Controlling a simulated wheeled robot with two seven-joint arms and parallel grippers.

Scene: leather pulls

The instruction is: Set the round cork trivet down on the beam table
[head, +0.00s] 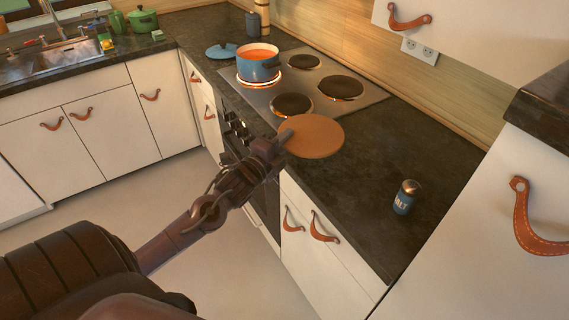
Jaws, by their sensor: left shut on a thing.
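The round cork trivet (316,137) is a flat brown-orange disc at the counter's front edge, just beside the hob. My left gripper (286,136) is shut on the trivet's left rim. I cannot tell whether the trivet rests on the counter or is held slightly above it. My right gripper is not in view. No beam table shows in the head view.
The dark counter (350,185) is clear around a blue salt shaker (405,197). A blue pot (258,64) with orange contents stands on a glowing plate of the hob (318,70). A blue lid (221,50) lies behind it. Leather pulls stick out from the cabinets.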

